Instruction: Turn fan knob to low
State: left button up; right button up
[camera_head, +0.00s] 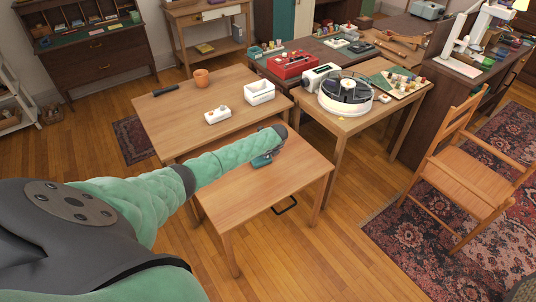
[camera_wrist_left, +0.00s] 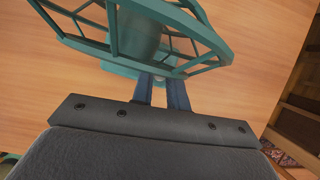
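A small teal fan (camera_wrist_left: 135,35) with a wire guard shows from close by in the left wrist view, over the light wooden table top. In the head view only a bit of teal, apparently the fan (camera_head: 262,160), shows on the front small table (camera_head: 265,195); my left arm hides the rest. My left gripper (camera_wrist_left: 159,84) points at the fan's base, its two fingers apart with a gap between them. A small pale knob (camera_wrist_left: 159,80) seems to lie between the fingertips; I cannot tell whether they touch it. The knob's setting is not readable. My right gripper is not in view.
A round white-and-black device (camera_head: 345,95) stands on the right table. A wooden chair (camera_head: 470,175) stands at right, with open floor before it.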

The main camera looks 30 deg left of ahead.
pick_arm(q)
jog(key=o, duration=0.4)
jog(key=shift+o, duration=0.2)
jog(key=shift+d+r, duration=0.2)
jog(key=shift+r, duration=0.4)
jog(key=b+v, duration=0.2)
jog(key=v, duration=0.4)
jog(key=shift+r, duration=0.25)
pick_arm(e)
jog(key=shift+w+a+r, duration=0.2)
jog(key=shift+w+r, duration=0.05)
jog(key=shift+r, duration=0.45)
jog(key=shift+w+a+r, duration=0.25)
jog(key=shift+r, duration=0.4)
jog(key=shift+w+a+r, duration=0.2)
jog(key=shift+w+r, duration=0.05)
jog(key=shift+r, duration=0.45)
pick_arm(q)
jog(key=shift+s+d, duration=0.1)
jog(key=shift+d, duration=0.05)
